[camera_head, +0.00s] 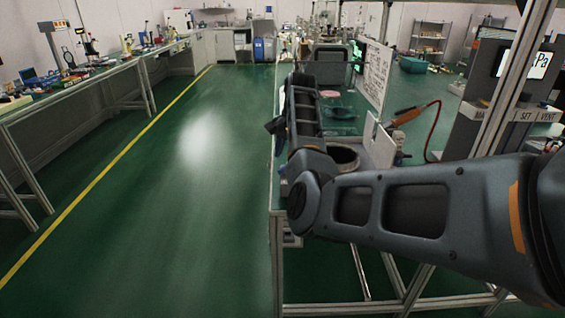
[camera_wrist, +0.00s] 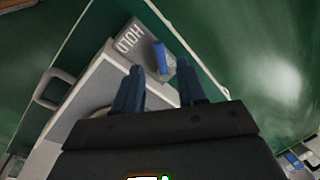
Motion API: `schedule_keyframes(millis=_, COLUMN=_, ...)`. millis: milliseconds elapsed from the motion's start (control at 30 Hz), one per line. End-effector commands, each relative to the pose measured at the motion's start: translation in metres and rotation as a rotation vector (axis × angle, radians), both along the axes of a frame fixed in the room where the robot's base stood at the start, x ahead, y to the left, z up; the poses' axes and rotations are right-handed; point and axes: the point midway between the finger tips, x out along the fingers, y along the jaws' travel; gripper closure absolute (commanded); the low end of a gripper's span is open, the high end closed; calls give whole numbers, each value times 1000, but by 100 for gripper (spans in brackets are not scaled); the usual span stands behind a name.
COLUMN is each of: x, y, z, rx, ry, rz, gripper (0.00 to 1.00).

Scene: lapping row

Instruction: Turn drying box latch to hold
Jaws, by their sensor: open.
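In the wrist view the latch (camera_wrist: 163,60) is a small blue tab on the edge of a pale grey box, which appears to be the drying box (camera_wrist: 92,88). A grey plate marked HOLD (camera_wrist: 130,40) lies just beside the latch, up and to its left. My gripper (camera_wrist: 160,67) is open, with its two dark blue fingers pointing toward the latch. The latch shows in the gap between the fingertips; I cannot tell whether either finger touches it. In the head view my arm reaches over the bench, and the latch cannot be made out.
The drying box has a grey handle (camera_wrist: 52,90) on its left side. In the head view a dark round pot (camera_head: 344,157) and an upright white panel (camera_head: 376,78) stand on the bench near my arm. The green floor (camera_head: 170,200) to the left is clear.

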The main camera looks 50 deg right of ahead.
Motion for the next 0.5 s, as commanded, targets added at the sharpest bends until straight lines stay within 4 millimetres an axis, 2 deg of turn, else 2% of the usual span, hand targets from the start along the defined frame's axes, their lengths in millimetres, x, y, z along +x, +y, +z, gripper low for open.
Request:
schedule_keyframes(millis=200, x=6, y=0, z=-30, rx=1, ry=0, rz=0, gripper=60)
schedule_keyframes(millis=500, x=9, y=0, z=-43, rx=-1, ry=-2, rz=-1, gripper=60)
